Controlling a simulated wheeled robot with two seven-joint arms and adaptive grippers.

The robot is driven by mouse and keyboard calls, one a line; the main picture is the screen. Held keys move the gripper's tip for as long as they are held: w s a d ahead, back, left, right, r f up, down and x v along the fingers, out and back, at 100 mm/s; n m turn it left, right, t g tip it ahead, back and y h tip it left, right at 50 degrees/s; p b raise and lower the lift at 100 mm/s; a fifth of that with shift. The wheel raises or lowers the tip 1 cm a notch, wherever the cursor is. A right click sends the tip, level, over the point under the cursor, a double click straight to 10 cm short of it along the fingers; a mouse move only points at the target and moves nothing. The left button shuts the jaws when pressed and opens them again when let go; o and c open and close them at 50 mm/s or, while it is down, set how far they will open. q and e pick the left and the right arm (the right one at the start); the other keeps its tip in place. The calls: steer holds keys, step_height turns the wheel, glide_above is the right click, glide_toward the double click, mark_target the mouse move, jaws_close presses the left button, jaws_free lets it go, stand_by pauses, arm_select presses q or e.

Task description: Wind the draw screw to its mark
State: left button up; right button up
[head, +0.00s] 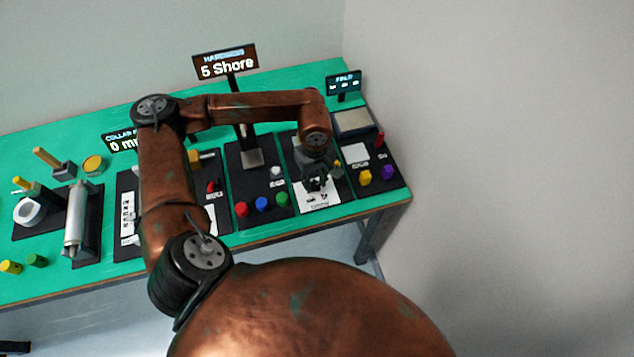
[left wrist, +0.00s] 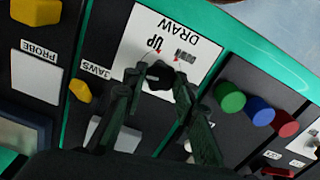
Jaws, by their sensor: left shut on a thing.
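The draw screw's dark knob (left wrist: 159,77) sits on a white card (left wrist: 172,42) lettered DRAW, UP and DOWN, seen upside down in the left wrist view. Small red marks show on the card near both words. My left gripper (left wrist: 156,82) is shut on the knob, one finger on each side. In the head view my left gripper (head: 317,184) is over the same white card (head: 320,201) near the table's front edge. The gripper hides the knob there. I cannot read the screw's exact position against a mark. My right gripper is not in view.
Green, blue and red buttons (head: 262,203) stand on the neighbouring panel. A yellow JAWS knob (left wrist: 80,91) is close beside the gripper. Yellow and purple pieces (head: 388,172) stand to the right. A display (head: 226,63) reads 5 Shore. Another display (head: 343,83) stands at the back right.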

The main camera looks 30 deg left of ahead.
mark_target(315, 184)
arm_select(q)
steer(key=m+b, duration=0.1)
steer(key=m, duration=0.1)
steer(key=m+b, duration=0.2)
steer(key=shift+f+m, duration=0.2)
steer(key=shift+m, duration=0.1)
steer(key=m+b, duration=0.2)
steer(key=m, duration=0.1)
steer(key=shift+m+b, duration=0.4)
steer(key=m+b, duration=0.2)
steer(key=m, duration=0.1)
steer(key=shift+m+b, duration=0.35)
steer(key=shift+m, duration=0.05)
steer(key=shift+r+m+b, duration=0.15)
steer(key=shift+m+b, duration=0.35)
steer(key=shift+m, duration=0.4)
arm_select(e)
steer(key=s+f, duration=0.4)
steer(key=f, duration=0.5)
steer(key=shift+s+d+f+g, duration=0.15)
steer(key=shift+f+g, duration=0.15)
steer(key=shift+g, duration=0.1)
arm_select(q)
steer(key=o, duration=1.2)
steer(key=shift+c, duration=0.2)
steer(key=shift+r, duration=0.15)
step_height(315, 184, up, 12)
